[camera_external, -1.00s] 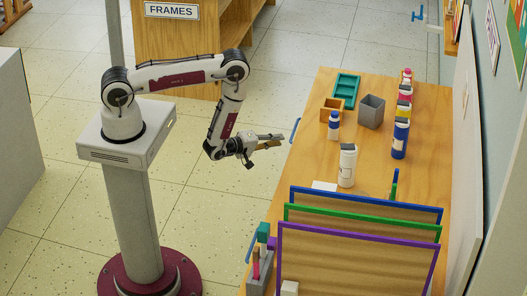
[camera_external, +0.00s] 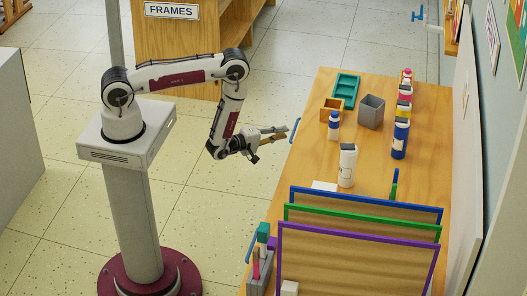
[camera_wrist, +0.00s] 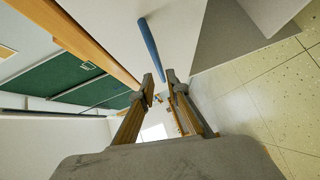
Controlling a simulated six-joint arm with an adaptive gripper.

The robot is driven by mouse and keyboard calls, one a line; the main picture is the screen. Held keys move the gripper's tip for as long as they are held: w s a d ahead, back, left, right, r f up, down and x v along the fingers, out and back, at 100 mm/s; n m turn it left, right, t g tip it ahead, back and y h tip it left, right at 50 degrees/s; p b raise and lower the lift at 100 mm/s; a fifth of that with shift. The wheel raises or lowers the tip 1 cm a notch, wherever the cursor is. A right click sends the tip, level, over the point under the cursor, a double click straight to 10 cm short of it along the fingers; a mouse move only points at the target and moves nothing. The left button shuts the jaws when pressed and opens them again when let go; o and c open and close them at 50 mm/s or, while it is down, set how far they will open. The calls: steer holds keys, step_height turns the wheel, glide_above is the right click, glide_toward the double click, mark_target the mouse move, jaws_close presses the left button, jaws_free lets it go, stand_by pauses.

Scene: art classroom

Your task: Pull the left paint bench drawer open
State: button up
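The paint bench (camera_external: 300,180) has a blue bar handle (camera_external: 295,128) on its side facing me, toward the far end. In the wrist view the blue handle (camera_wrist: 152,50) stands out against a pale front panel (camera_wrist: 185,30). The drawer's own outline is not clear, and no opening gap shows. My gripper (camera_external: 284,133) is just short of this handle. In the wrist view my gripper (camera_wrist: 161,83) is open, with an empty gap between its fingers. The handle's lower end appears just ahead of the fingertips, with no clear contact.
A second blue handle (camera_external: 251,246) is nearer the camera, beside a grey holder (camera_external: 261,275). Paint bottles, a grey bin (camera_external: 371,111), a green tray (camera_external: 346,88) and framed boards (camera_external: 365,205) stand on the bench. The floor (camera_external: 205,190) between my base and the bench is clear.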

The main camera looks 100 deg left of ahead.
mark_target(294, 130)
steer(key=shift+x, duration=3.3)
jaws_close()
